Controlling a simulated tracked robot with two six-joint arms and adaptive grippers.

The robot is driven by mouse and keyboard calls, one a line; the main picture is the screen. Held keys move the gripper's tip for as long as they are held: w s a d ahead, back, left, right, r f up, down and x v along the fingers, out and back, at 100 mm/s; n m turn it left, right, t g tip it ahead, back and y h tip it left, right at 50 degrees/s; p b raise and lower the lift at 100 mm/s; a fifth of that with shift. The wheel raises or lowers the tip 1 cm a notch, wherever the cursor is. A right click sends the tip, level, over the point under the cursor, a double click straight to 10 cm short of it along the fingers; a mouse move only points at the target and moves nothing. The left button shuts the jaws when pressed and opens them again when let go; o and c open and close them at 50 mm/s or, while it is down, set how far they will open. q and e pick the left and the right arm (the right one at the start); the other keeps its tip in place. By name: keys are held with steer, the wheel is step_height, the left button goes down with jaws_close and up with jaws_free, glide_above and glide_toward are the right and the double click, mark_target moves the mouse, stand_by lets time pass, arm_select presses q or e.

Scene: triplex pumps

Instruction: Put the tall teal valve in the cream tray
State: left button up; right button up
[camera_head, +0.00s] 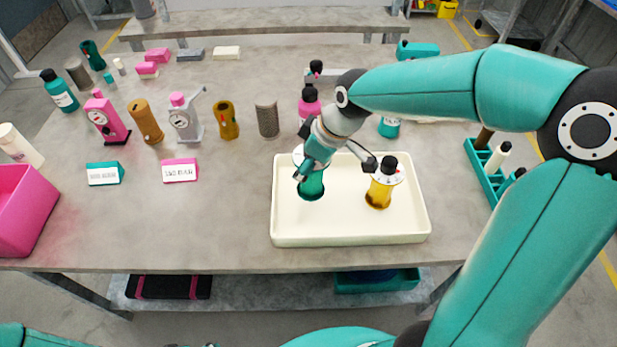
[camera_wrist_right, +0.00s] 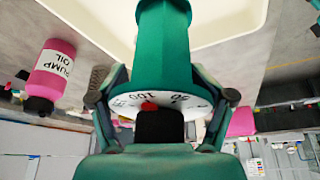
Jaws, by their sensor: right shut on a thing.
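The teal valve (camera_head: 312,186) is over the floor of the cream tray (camera_head: 350,239), in its left half, and looks roughly upright. I cannot tell whether its foot touches the tray floor. My right gripper (camera_head: 312,160) is shut on the valve's upper part, near its white dial. In the right wrist view the teal valve body (camera_wrist_right: 163,50) and white dial sit between the fingers of my right gripper (camera_wrist_right: 162,105). A yellow valve (camera_head: 379,193) with a white dial and black knob stands in the tray's right half. My left gripper is not in view.
A teal sign (camera_head: 105,174) and a pink sign (camera_head: 181,171) stand left of the tray. A pink bin (camera_head: 22,212) is at the far left. Behind are gauges, cylinders and a pink bottle (camera_head: 309,104). A teal rack (camera_head: 484,172) stands to the right.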

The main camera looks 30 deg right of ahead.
mark_target(329, 163)
steer(key=shift+f, duration=2.65)
steer(key=o, duration=1.5)
steer(key=shift+s, duration=0.1)
steer(key=v, duration=1.2)
steer(key=shift+r, duration=0.1)
